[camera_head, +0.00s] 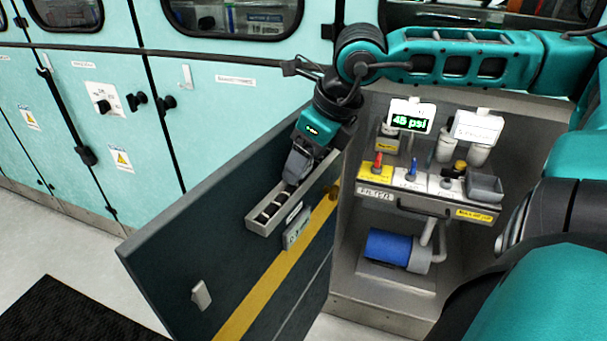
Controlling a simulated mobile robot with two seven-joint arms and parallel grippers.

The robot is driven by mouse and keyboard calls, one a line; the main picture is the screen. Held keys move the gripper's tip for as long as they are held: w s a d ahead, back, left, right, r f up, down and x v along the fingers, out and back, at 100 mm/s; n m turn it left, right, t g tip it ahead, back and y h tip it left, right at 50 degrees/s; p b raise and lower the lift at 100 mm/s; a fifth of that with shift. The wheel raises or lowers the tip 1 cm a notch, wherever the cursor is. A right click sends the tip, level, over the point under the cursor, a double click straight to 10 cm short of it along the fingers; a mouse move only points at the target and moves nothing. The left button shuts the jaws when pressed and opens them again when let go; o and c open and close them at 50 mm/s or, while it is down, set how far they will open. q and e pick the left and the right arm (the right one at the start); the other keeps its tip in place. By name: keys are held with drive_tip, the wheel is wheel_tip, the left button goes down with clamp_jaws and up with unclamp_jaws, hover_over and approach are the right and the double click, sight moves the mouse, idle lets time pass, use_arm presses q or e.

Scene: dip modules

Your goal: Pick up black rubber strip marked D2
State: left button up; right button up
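A narrow grey open-topped tray (259,225) is mounted on the dark open door panel. Several small black pieces (271,210) sit in a row in it; I cannot read D2 on any of them. My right gripper (292,178) comes down from above, with its fingertips at the upper part of the tray, close to the black pieces. Its fingers are too small and dark to tell whether they are open or shut, or hold anything. The gripper hides part of the tray. My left gripper is not in view.
The dark door panel (190,245) stands open, with a yellow stripe (262,292) and a small grey plate (298,229) below the tray. To the right is a grey recess with a valve panel (408,189), a 45 psi display (411,116) and a blue cylinder (388,247). Teal cabinets (225,115) stand behind.

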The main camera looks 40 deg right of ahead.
drive_tip(key=shift+c, duration=0.3)
drive_tip(key=c, duration=1)
drive_tip(key=shift+c, duration=0.4)
drive_tip(key=shift+r, duration=0.15)
